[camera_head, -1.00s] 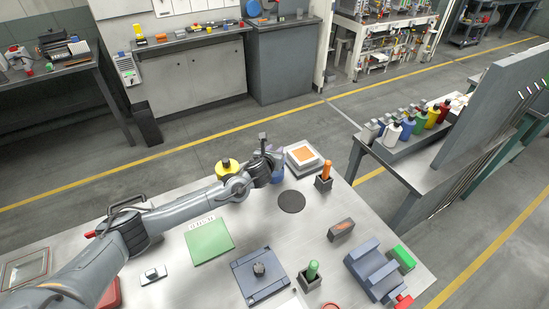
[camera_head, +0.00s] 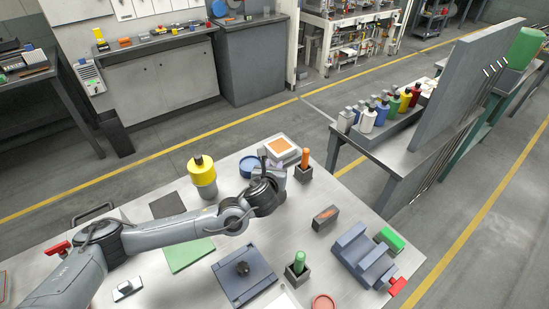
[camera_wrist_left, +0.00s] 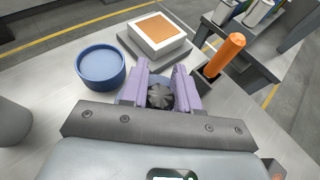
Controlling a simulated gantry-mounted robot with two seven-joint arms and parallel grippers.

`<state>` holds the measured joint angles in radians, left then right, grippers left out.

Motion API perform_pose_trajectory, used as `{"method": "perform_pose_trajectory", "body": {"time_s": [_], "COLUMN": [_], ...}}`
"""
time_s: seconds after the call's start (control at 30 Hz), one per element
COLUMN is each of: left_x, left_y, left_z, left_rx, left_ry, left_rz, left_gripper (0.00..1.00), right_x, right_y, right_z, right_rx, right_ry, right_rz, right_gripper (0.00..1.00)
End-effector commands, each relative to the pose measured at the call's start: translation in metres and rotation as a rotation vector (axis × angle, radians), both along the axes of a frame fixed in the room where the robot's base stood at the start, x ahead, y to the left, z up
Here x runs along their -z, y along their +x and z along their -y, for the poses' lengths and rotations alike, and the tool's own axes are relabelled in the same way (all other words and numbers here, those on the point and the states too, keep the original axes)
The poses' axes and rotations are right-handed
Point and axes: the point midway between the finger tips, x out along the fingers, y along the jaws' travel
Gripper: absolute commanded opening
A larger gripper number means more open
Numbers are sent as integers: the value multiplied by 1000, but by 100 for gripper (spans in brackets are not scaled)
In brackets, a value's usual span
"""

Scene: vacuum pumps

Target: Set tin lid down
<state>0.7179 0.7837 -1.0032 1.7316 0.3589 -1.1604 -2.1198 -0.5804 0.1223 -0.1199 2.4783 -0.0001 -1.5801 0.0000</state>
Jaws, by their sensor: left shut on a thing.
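My left gripper (camera_head: 277,177) is low over the table's far part, just right of the round blue tin (camera_head: 249,166). In the left wrist view its two lilac fingers (camera_wrist_left: 160,82) are shut on a dark ribbed knob (camera_wrist_left: 160,97), which looks like the grip of the tin lid. The rest of the lid is hidden, and I cannot tell whether it touches the table. The blue tin (camera_wrist_left: 101,67) stands apart, left of the fingers, with a raised rim around its top. My right gripper is not in view.
A white box with an orange top (camera_head: 281,150) stands just beyond my gripper. An orange-handled tool in a dark holder (camera_head: 304,165) is close on the right. A yellow-topped cylinder (camera_head: 202,172) stands left. Bare table (camera_head: 275,225) lies nearer the viewer.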

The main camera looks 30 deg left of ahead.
Motion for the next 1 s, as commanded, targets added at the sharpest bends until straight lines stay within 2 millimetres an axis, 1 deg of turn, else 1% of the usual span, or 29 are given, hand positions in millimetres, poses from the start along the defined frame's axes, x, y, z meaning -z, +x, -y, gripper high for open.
{"method": "perform_pose_trajectory", "body": {"time_s": [0.03, 0.1, 0.6, 0.77, 1.0], "left_x": [8, 10, 8, 19, 39], "left_y": [-3, -6, -6, -6, -6], "left_z": [-1, 0, 0, 0, 0], "left_rx": [-1, 0, -1, -1, 0], "left_ry": [-1, -1, -1, -2, -1], "left_rz": [0, 0, 2, 1, -1], "left_gripper": [0, 0, 0, 0, 0], "right_x": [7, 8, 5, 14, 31], "right_y": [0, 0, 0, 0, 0], "right_z": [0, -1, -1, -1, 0], "right_rx": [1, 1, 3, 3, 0], "right_ry": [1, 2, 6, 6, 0], "right_rz": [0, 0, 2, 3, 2], "right_gripper": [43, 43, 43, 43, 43]}}
